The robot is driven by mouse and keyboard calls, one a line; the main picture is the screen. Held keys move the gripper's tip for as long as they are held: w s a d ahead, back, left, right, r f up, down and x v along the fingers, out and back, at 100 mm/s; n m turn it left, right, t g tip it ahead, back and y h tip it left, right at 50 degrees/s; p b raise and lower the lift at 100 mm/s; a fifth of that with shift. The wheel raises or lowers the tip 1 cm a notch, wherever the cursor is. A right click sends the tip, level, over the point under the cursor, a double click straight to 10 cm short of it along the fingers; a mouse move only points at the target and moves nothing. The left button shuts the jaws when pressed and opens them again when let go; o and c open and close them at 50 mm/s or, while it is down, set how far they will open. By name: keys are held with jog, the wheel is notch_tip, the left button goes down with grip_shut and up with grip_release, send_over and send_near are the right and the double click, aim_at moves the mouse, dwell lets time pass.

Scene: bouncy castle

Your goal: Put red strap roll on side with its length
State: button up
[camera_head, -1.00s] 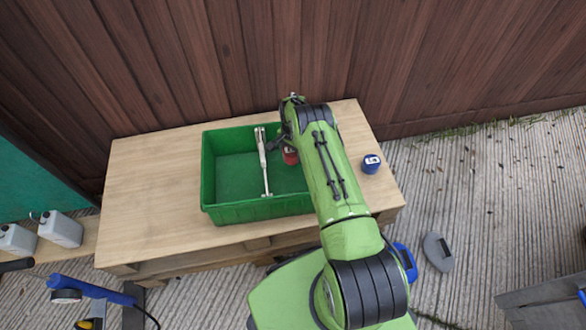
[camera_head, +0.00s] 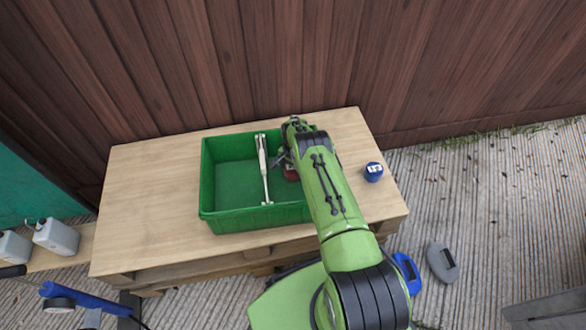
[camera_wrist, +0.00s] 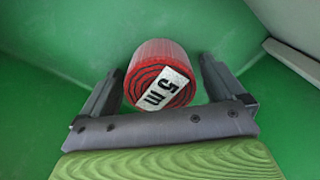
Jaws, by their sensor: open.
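The red strap roll (camera_wrist: 160,75) lies in the green crate (camera_head: 228,218). In the wrist view its spiral end faces the camera, with a white label reading "5 m". In the head view only a bit of the red roll (camera_head: 291,175) shows beside my arm. My gripper (camera_wrist: 160,85) is open, with one finger on each side of the roll and small gaps visible. In the head view my gripper (camera_head: 284,160) is inside the crate's right part, mostly hidden by my arm. Whether the roll touches the crate floor is hard to tell.
A blue roll with a white label (camera_head: 373,172) sits on the wooden table (camera_head: 150,190) to the right. White canisters (camera_head: 57,237) stand at the left. A plank wall rises behind.

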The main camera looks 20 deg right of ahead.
notch_tip(320, 180, up, 12)
jog(key=p, duration=0.4)
notch_tip(320, 180, up, 12)
jog(key=n, duration=0.2)
send_over(288, 166)
jog(key=s+a+r+n+t, duration=0.2)
jog(key=s+r, duration=0.1)
jog(key=r, duration=0.9)
jog(key=s+a+r+n+t, duration=0.1)
jog(key=s+a+r+n, duration=0.2)
jog(key=s+r, duration=0.7)
jog(key=s+a+r+n+t, duration=0.1)
jog(key=s+a+r+n, duration=0.15)
jog(key=s+r, duration=0.75)
jog(key=s+a+f+n+t, duration=0.1)
jog(key=s+f, duration=0.3)
jog(key=s, duration=0.9)
jog(key=shift+s+a+n+t, duration=0.15)
jog(key=shift+a+n+t, duration=0.2)
jog(key=shift+n, duration=0.4)
